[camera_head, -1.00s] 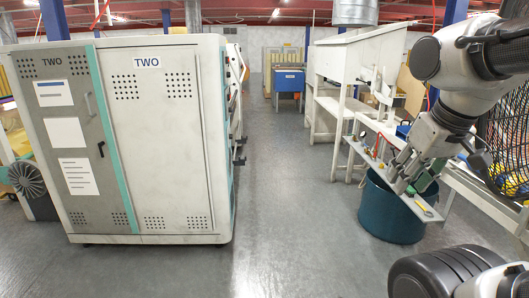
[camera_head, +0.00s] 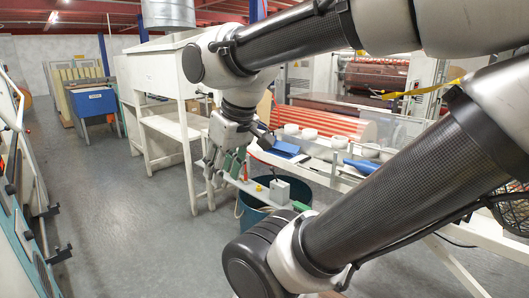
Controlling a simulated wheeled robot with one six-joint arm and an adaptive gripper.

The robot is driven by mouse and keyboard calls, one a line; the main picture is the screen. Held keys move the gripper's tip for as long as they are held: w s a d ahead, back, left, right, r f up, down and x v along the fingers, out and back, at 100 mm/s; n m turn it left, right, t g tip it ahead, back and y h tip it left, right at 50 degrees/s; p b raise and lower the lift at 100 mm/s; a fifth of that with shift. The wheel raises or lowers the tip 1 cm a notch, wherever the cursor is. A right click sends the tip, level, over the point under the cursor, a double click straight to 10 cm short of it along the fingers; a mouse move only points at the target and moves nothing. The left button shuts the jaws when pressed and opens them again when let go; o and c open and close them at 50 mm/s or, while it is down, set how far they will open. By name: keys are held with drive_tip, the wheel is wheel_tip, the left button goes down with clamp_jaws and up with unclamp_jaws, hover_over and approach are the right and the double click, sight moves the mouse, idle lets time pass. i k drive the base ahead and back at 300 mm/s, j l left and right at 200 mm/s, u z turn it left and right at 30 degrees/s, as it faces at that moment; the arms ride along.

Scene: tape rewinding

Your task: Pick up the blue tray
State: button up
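A small blue tray-like object (camera_head: 285,149) lies on the white workbench right of my gripper. I take it to be the blue tray, but its shape is small and partly unclear. My gripper (camera_head: 226,162) hangs pointing down, left of the blue object and apart from it, over the left end of the bench by a narrow grey ledge. Its fingers have green parts. Their gap is too small to judge, and I see no blue object between them.
A dark teal bin (camera_head: 254,212) stands on the floor below the ledge. White cups (camera_head: 310,134) and a blue tool-like item (camera_head: 362,166) are on the bench. A blue box (camera_head: 93,102) stands far back left. The grey floor (camera_head: 140,210) at left is clear.

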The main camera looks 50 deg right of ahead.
sight(282, 143)
drive_tip(key=z, duration=0.4)
drive_tip(key=i+z, duration=0.1)
drive_tip(key=z, duration=0.3)
drive_tip(key=j+z, duration=0.1)
drive_tip(key=z, duration=0.7)
drive_tip(key=i+j, duration=0.7)
drive_tip(key=i, duration=0.25)
drive_tip(key=i+j, duration=0.3)
drive_tip(key=i, duration=0.15)
drive_tip(key=i+j+u, duration=0.1)
drive_tip(key=i+j, duration=0.25)
drive_tip(key=i, duration=0.15)
drive_tip(key=i+j, duration=0.3)
drive_tip(key=i, duration=0.2)
